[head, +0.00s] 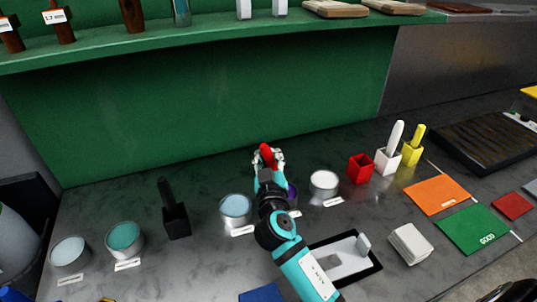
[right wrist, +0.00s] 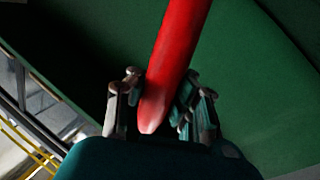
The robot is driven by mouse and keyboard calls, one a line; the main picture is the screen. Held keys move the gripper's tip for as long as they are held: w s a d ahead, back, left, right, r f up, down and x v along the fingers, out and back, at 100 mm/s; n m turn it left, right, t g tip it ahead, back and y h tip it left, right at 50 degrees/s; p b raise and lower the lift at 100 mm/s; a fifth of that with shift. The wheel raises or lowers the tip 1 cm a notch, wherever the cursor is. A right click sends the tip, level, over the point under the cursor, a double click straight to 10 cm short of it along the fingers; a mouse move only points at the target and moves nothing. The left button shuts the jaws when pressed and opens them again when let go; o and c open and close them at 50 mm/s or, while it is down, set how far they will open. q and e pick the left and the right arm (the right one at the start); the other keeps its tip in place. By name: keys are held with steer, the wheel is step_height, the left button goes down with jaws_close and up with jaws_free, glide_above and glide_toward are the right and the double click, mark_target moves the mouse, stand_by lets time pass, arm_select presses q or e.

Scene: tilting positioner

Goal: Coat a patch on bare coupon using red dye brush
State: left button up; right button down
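My right gripper (head: 268,158) is over the back of the bench. It is shut on the red dye brush (head: 266,153). In the right wrist view the red handle (right wrist: 176,62) runs up between the fingers (right wrist: 160,108); no bristles show. The red holder (head: 361,168) stands empty to the right. A black-framed tray (head: 375,266) holds a grey plate (head: 338,262) with a small pale block (head: 364,245) at its right; I cannot tell whether the plate is the bare coupon. A stack of pale squares (head: 410,243) lies to its right. My left gripper is out of view.
Open pots stand along the bench: pale blue (head: 236,209), white (head: 324,183), teal (head: 124,239), and a purple one partly behind my arm. Black (head: 176,219), white (head: 388,160) and yellow (head: 413,150) holders contain brushes. Orange (head: 437,195) and green (head: 474,229) mats lie right. A shelf (head: 210,35) overhangs the back.

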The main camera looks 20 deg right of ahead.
steer(key=shift+r+p, duration=2.15)
steer(key=shift+r, duration=1.2)
